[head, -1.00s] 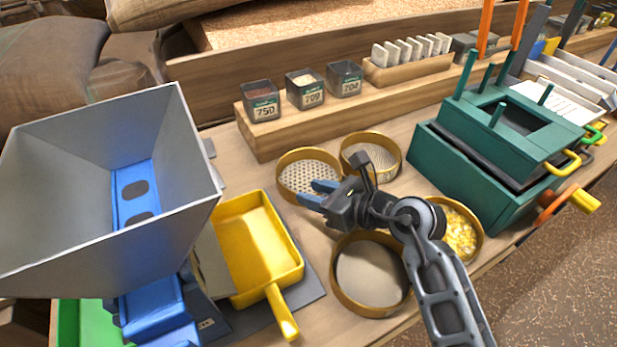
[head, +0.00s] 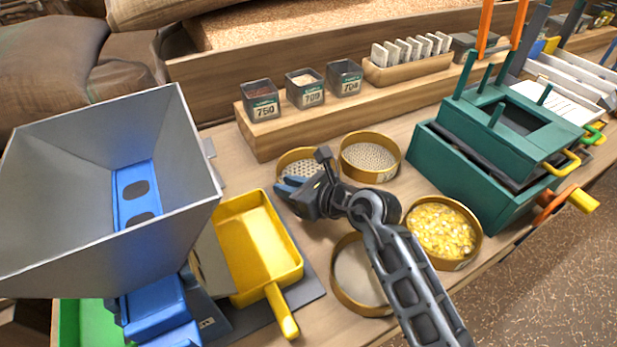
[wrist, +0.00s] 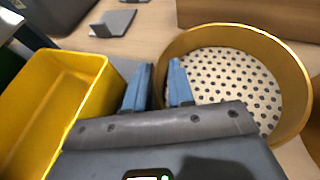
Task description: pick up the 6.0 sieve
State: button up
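Several round sieves with yellow-brown rims stand on the bench; I cannot read a 6.0 mark on any. The back-left sieve (head: 300,155) has a coarse-holed plate and is partly hidden by my gripper (head: 288,188). In the wrist view this holed sieve (wrist: 235,75) is at the right, and the open fingers of my gripper (wrist: 160,80) are at its left rim. The rim's left edge shows between the fingertips; I cannot tell whether it is touched. A finer-holed sieve (head: 370,157) stands to its right. A plain-bottomed sieve (head: 360,272) is partly under my arm.
A yellow scoop tray (head: 262,250) is close to the left of my gripper, also in the wrist view (wrist: 60,100). A round pan of yellow grain (head: 442,232) and a green box (head: 490,150) are right. A grey hopper (head: 100,190) is left. Labelled cups stand behind.

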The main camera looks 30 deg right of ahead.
grip_shut()
dwell(1.1)
